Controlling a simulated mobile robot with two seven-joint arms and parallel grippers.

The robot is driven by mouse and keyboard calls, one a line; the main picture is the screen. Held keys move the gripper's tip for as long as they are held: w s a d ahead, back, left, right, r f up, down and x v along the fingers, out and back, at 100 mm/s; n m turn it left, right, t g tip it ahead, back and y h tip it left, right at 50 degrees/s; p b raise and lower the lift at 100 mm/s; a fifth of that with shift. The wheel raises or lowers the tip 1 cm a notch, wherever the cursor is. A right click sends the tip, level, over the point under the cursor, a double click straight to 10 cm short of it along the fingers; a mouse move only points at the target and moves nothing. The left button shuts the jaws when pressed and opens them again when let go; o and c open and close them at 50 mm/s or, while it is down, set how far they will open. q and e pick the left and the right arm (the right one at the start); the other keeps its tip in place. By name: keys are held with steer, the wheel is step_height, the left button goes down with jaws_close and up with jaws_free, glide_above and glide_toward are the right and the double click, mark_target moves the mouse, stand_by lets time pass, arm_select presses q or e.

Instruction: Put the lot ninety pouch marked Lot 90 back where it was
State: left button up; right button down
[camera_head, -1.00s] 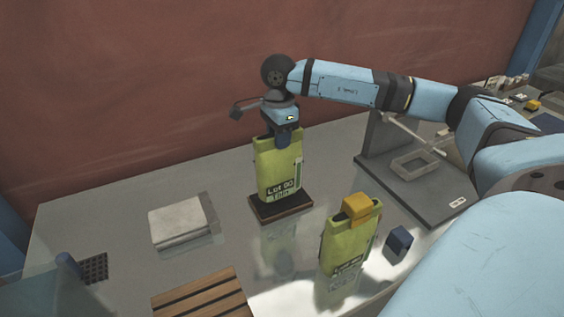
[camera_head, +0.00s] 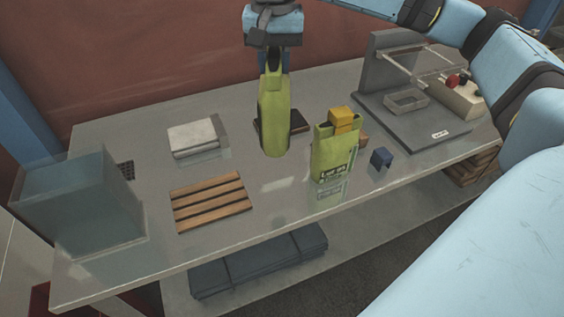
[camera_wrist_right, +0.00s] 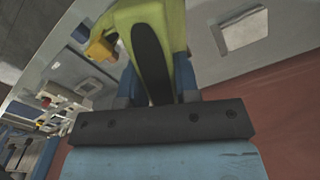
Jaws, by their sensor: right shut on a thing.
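A yellow-green pouch (camera_head: 274,115) hangs upright from my right gripper (camera_head: 273,68), which is shut on its top. It is seen edge-on, so its label is hidden in the head view. It overlaps a dark flat pad (camera_head: 299,122) behind it; I cannot tell how high it is above the table. In the right wrist view the pouch (camera_wrist_right: 184,62) sits between the fingers, with a dark panel on its side. My left gripper is not in view.
A white flat stack (camera_head: 193,136), a slatted wooden rack (camera_head: 211,202) and a clear bin (camera_head: 75,205) are to the left. A small blue block (camera_head: 381,157) and a grey stand (camera_head: 430,132) with a shallow tray are to the right. The front middle tabletop is clear.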

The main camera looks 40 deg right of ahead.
step_height(320, 180, down, 16)
steer(key=shift+w+r+p, duration=0.1)
steer(key=shift+p, duration=1.1)
step_height(320, 180, down, 3)
steer(key=shift+f+p, duration=0.15)
steer(key=shift+p, duration=0.2)
steer(key=shift+f, duration=0.45)
steer(key=shift+f, duration=0.2)
steer(key=c, duration=0.8)
jaws_free()
steer(key=shift+c, duration=0.2)
